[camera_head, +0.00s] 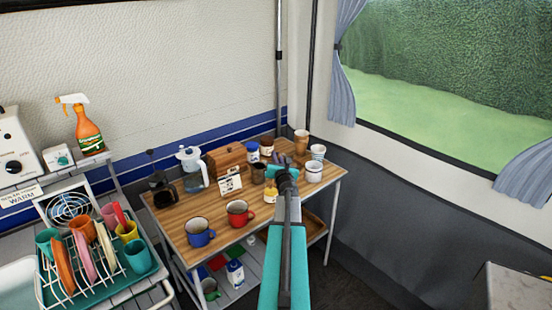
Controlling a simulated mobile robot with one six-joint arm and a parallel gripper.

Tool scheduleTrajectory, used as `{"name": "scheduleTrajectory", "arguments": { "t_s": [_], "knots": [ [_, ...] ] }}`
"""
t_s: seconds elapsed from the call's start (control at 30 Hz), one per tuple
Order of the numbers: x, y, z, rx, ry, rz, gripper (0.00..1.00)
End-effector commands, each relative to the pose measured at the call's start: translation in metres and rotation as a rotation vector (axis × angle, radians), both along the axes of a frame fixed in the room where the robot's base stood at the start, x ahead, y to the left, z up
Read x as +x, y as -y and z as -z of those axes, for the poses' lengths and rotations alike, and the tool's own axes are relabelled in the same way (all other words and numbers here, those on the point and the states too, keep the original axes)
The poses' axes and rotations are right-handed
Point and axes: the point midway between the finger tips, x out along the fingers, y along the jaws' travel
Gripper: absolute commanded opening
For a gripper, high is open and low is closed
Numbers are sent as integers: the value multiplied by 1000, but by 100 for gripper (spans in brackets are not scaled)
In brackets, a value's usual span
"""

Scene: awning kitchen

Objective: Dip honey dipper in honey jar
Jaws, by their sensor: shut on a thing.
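My gripper (284,160) is over the right part of the wooden-topped table, reached out from the bottom of the view. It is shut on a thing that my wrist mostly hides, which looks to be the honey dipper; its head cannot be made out. A small jar with yellow contents (270,194), apparently the honey jar, stands upright on the table just left of and nearer than the gripper. My arm partly covers its right side. Whether the dipper touches any jar cannot be told.
Around the gripper stand a white enamel mug (314,173), a brown cup (301,142) and a blue-lidded jar (253,152). Red (238,214) and blue (198,233) mugs stand at the table's front. A small sign (230,182) and a wooden box (226,160) are further left.

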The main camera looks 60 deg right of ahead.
Motion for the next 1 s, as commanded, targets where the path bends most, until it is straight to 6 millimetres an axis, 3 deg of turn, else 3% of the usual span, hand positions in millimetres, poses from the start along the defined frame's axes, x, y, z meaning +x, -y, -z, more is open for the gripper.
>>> {"name": "scheduleTrajectory", "arguments": {
  "t_s": [1.0],
  "knots": [
    [-1, 1, 7, 0, 0, 1, 0]
  ]
}}
